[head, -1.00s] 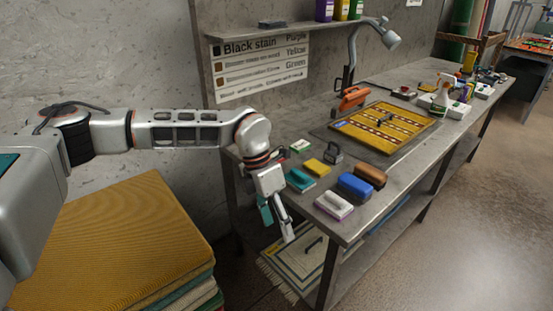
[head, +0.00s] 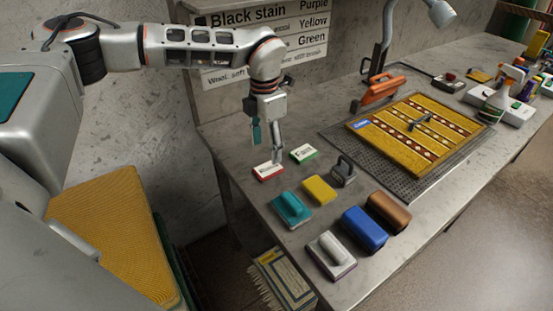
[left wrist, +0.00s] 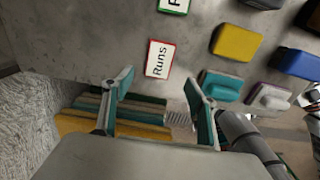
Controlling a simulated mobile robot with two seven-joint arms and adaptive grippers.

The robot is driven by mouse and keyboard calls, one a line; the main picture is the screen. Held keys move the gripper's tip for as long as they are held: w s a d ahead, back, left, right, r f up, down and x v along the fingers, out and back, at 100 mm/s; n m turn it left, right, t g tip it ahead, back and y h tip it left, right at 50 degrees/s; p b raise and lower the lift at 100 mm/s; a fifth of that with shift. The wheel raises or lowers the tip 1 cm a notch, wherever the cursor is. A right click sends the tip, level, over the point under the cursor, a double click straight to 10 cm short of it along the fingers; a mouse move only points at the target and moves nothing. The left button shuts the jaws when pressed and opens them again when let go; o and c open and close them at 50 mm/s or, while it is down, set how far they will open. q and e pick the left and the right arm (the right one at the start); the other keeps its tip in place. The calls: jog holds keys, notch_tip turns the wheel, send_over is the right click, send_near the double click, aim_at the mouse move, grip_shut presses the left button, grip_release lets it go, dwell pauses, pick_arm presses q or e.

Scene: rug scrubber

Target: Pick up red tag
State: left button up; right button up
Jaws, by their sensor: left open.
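The red tag (head: 268,172) is a white card with a red border, lying flat on the workbench near its left edge. In the left wrist view the red tag (left wrist: 160,59) reads "Runs" and lies beyond the fingertips, between their lines. My left gripper (head: 266,152) is open and empty, pointing down close to the tag in the head view. In the left wrist view its two teal-padded fingers (left wrist: 160,88) are spread apart. I cannot tell the exact height above the bench.
A green-bordered tag (head: 303,153) lies just right of the red one. A teal brush (head: 291,209), yellow sponge (head: 319,190), white brush (head: 331,255), blue brush (head: 364,229) and brown brush (head: 388,211) sit nearby. A yellow rug (head: 420,135) lies farther right on a grid.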

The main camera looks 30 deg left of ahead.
aim_at(265, 170)
pick_arm(q)
jog(key=shift+f, duration=0.5)
jog(key=shift+s+f, duration=0.25)
jog(key=shift+f, duration=0.55)
jog(key=f, duration=0.4)
jog(key=shift+a+f+p, duration=0.15)
jog(key=shift+a+p, duration=0.1)
jog(key=shift+p, duration=0.1)
jog(key=shift+f, duration=0.4)
jog(key=shift+w, duration=0.1)
pick_arm(e)
jog(key=shift+s+r, duration=0.3)
jog(key=shift+r, duration=0.1)
pick_arm(q)
jog(key=c, duration=1)
pick_arm(e)
jog(key=shift+s+f, duration=0.1)
jog(key=shift+f, duration=0.15)
